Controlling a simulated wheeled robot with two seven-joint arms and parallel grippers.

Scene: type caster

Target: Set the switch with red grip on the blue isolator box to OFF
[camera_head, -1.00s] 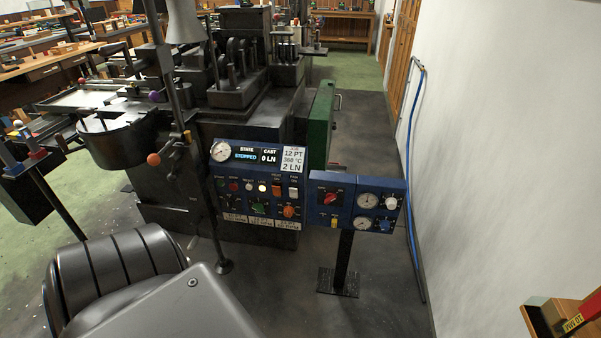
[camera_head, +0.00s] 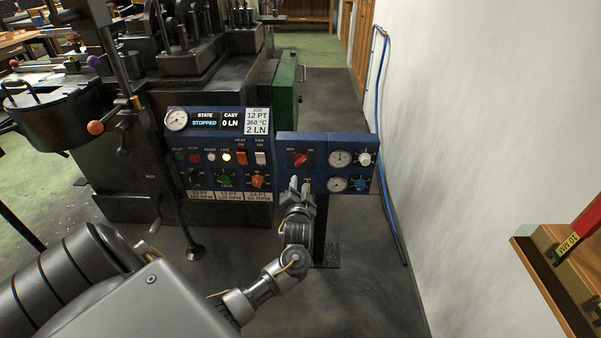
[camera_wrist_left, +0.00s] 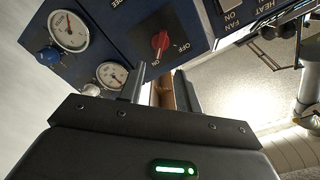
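The blue isolator box (camera_head: 283,141) stands on a dark post. The switch with red grip (camera_head: 300,160) is on its face, between the OFF label at left and another label at right. My left gripper (camera_head: 300,184) is in front of the box's lower edge, below the red grip. In the left wrist view its fingers (camera_wrist_left: 160,86) are apart and empty, short of the grip. My right gripper is not in view.
A blue gauge panel (camera_head: 350,172) with knobs adjoins the box at right. The caster's control panel (camera_head: 217,130) with buttons and an orange knob is at left. A lever with an orange ball (camera_head: 95,127) stands further left. A wooden case (camera_head: 565,262) is at right.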

